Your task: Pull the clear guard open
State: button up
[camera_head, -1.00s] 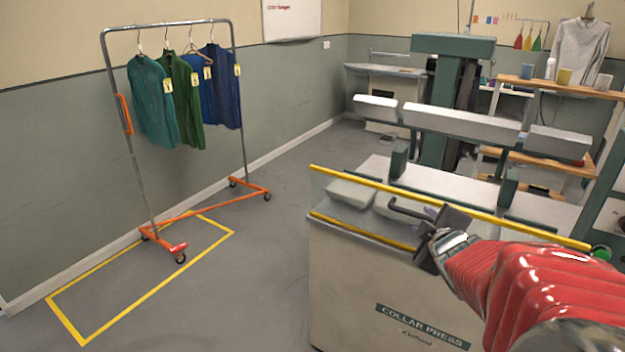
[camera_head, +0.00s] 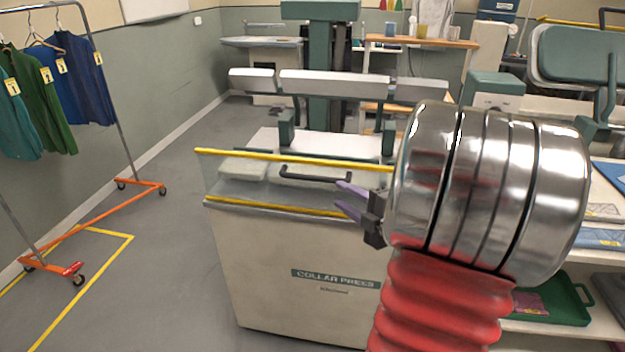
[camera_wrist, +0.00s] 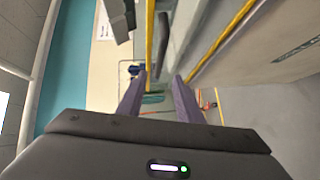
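The clear guard (camera_head: 228,180) is a see-through panel between two yellow edge strips on the front of the collar press (camera_head: 300,270). It looks closed, standing across the press front. Its dark bar handle (camera_head: 315,178) sticks out just below the upper strip. My gripper (camera_head: 342,198) is at the right end of the guard, with two purple fingers spread and nothing between them. The handle's right end is close to the upper fingertip; I cannot tell if they touch. In the wrist view, the open fingers (camera_wrist: 157,82) point along the guard, with the dark handle (camera_wrist: 163,42) beyond them.
The garment rail (camera_head: 125,110) with hanging shirts stands at the left on open floor. A yellow floor outline (camera_head: 75,295) lies near it. Shelving with a green tray (camera_head: 550,300) is at the right, behind my arm.

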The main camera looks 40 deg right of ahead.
aim_at(316, 180)
jog(key=w, duration=0.4)
jog(key=w+d+f, duration=0.1)
jog(key=w, duration=0.4)
jog(key=w+f, duration=0.1)
jog(key=w, duration=0.3)
jog(key=shift+w+d, duration=0.25)
jog(key=shift+w, duration=0.05)
jog(key=shift+c, duration=0.3)
jog(key=c, duration=0.7)
grip_shut()
